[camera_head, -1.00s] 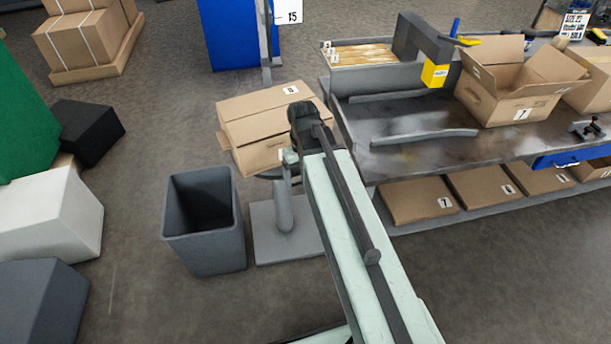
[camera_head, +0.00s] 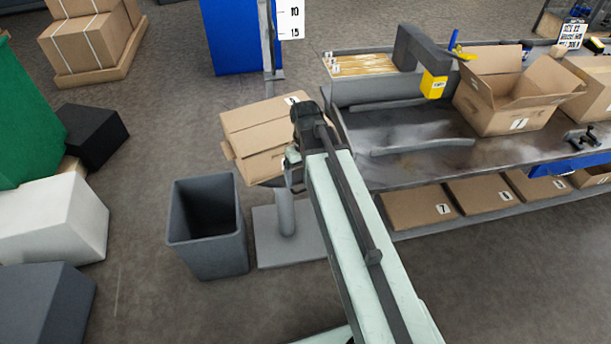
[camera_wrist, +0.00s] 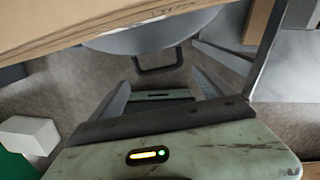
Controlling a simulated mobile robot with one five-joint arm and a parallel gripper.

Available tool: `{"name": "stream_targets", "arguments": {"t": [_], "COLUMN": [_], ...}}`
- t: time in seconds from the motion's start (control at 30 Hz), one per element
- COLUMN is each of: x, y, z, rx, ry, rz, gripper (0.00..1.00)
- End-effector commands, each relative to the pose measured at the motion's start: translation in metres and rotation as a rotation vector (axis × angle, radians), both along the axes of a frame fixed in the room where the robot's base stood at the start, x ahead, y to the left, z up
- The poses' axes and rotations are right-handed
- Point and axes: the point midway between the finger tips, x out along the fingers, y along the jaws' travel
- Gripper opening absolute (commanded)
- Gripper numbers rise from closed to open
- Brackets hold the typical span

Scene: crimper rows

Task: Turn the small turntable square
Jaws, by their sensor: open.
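The small turntable has a round grey plate on a grey post (camera_head: 286,212) with a square foot. In the wrist view its plate (camera_wrist: 125,40) shows partly, with a dark loop handle (camera_wrist: 158,68) at its rim. A closed brown carton (camera_head: 255,128) lies on top and hides most of the plate. My gripper (camera_head: 292,172) is at the carton's right side, by the plate's rim, largely hidden by the arm in the head view. In the wrist view my gripper (camera_wrist: 160,85) is open, fingers spread, with the handle ahead between them; contact cannot be told.
A grey bin (camera_head: 206,230) stands left of the foot. A steel bench (camera_head: 440,148) with an open carton (camera_head: 515,98) on it is close on the right, cartons on its lower shelf. White and black boxes stand at far left. Floor between is clear.

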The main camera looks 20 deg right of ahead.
Motion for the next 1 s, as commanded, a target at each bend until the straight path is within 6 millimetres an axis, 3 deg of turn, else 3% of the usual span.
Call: {"name": "stream_targets", "arguments": {"t": [0.03,0.13,0.43,0.47,0.6,0.67,0.77,0.8,1.0], "x": [0.000,0.000,0.000,0.000,-0.002,-0.004,-0.011,-0.014,-0.028], "y": [0.000,0.000,-0.001,-0.001,0.001,0.003,0.008,0.010,0.021], "z": [0.021,0.034,0.035,0.034,0.034,0.034,0.034,0.034,0.034], "rx": [0.000,0.000,0.000,0.000,0.000,0.000,-0.001,-0.001,-0.002], "ry": [0.000,-0.001,-0.001,-0.001,-0.001,-0.001,0.000,0.000,0.001], "rz": [0.000,0.000,-0.002,-0.001,0.082,0.207,0.542,0.707,1.566], "gripper": [0.91,0.91,0.91,0.88,0.49,0.33,0.05,0.00,0.00]}}
